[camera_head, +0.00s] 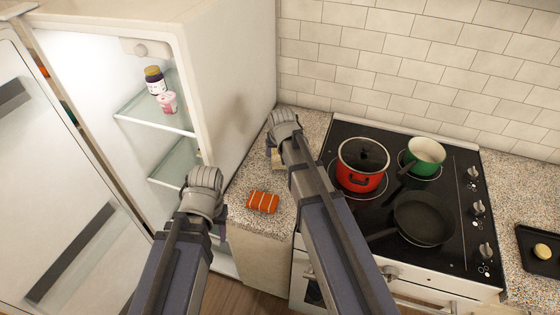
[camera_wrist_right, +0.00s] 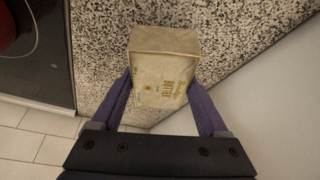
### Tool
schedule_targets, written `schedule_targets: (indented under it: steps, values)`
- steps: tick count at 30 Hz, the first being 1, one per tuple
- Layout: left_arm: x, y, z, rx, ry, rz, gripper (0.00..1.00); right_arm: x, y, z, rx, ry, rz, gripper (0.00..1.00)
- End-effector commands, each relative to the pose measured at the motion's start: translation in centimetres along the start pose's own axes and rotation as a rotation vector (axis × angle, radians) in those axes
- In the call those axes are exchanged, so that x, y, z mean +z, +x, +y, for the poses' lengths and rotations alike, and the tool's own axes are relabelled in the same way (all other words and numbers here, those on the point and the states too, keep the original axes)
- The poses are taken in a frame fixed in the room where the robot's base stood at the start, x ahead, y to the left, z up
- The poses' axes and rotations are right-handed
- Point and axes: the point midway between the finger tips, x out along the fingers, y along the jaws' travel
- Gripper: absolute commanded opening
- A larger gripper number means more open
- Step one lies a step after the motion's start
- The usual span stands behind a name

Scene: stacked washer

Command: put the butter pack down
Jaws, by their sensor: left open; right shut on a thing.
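The butter pack (camera_wrist_right: 160,88) is a beige wrapped block with printed lettering. My right gripper (camera_wrist_right: 158,92) is shut on it, with a purple finger on each side. In the head view only a small pale part of the butter pack (camera_head: 278,160) shows beside my right wrist, over the speckled counter (camera_head: 240,190) between fridge and stove. I cannot tell whether the pack touches the counter. My left gripper (camera_head: 205,180) is open and seems empty, in front of the open fridge; its fingers are mostly hidden by its wrist.
An orange-red wrapped pack (camera_head: 262,202) lies on the counter's front part. The stove (camera_head: 455,190) holds a red pot (camera_head: 360,180), a green saucepan (camera_head: 428,152) and a dark frying pan (camera_head: 425,215). The open fridge (camera_head: 230,70) has a jar (camera_head: 154,82) and a pink cup (camera_head: 167,102).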

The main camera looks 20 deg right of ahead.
Motion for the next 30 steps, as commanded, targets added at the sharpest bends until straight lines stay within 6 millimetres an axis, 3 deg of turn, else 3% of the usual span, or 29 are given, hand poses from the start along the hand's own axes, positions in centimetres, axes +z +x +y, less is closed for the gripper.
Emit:
schedule_targets:
  steps: [1,6,19,20,26,30]
  values:
    - [-0.1,1.1,0.1,0.000,0.000,0.000,0.50,0.4,1.0,0.0,0.000,0.000,0.000,0.04]
    - [-0.2,3.1,0.3,0.000,0.000,0.000,0.50,1.2,2.9,0.0,0.000,0.000,0.000,0.04]
    - [-0.2,3.4,0.3,0.000,0.000,0.000,0.50,1.3,3.1,0.0,0.000,0.000,0.000,0.04]
    - [-0.2,3.4,0.3,0.000,0.000,0.000,0.50,1.3,3.1,0.0,0.000,0.000,0.000,0.78]
    - [-0.2,3.3,0.3,0.000,0.000,0.000,0.50,1.2,3.0,0.0,0.000,0.000,0.000,1.00]
    - [-0.2,3.3,0.3,0.000,0.000,0.000,0.50,1.2,3.0,0.0,0.000,0.000,0.000,1.00]
